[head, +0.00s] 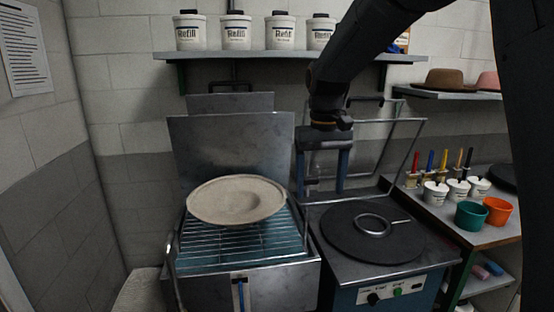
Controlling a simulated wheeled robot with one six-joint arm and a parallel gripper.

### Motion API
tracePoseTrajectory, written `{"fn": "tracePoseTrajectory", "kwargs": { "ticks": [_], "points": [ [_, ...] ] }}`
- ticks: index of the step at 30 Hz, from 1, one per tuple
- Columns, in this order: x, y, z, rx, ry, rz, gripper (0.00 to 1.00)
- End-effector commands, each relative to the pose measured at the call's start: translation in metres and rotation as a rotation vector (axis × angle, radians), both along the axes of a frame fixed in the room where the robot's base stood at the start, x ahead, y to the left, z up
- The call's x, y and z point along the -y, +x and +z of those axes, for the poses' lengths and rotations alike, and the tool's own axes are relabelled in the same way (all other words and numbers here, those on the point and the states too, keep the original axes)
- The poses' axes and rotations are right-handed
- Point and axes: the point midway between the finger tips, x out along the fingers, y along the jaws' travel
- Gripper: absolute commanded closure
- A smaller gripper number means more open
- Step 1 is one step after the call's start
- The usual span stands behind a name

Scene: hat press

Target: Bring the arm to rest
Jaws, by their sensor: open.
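My gripper (324,185) hangs from my dark arm, pointing down, in the middle of the head view. Its two fingers are apart with nothing between them. It is above the gap between the wire rack and the press with the black round plate. A pale beige hat-shaped piece (236,201) with a wide brim lies on the wire rack (200,255) of the open metal box, left of my gripper and apart from it.
A metal ring with a handle (373,226) lies on the black round plate (345,243) at right. A raised frame (413,150) stands behind it. White tubs (236,32) stand on the upper shelf. The right bench holds brushes, cups, a green bowl (472,216) and an orange bowl (497,212).

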Motion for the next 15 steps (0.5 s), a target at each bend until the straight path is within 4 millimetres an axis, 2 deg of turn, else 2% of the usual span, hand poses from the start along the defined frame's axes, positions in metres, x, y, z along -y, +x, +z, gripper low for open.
{"fn": "tracePoseTrajectory", "kwargs": {
  "ticks": [8, 11, 15],
  "points": [
    [0.019, -0.026, -0.039, 0.019, 0.003, -0.03, 0.28],
    [0.029, -0.041, -0.058, 0.028, 0.004, -0.046, 0.28],
    [0.045, -0.071, -0.093, 0.045, 0.006, -0.075, 0.28]
  ]
}}
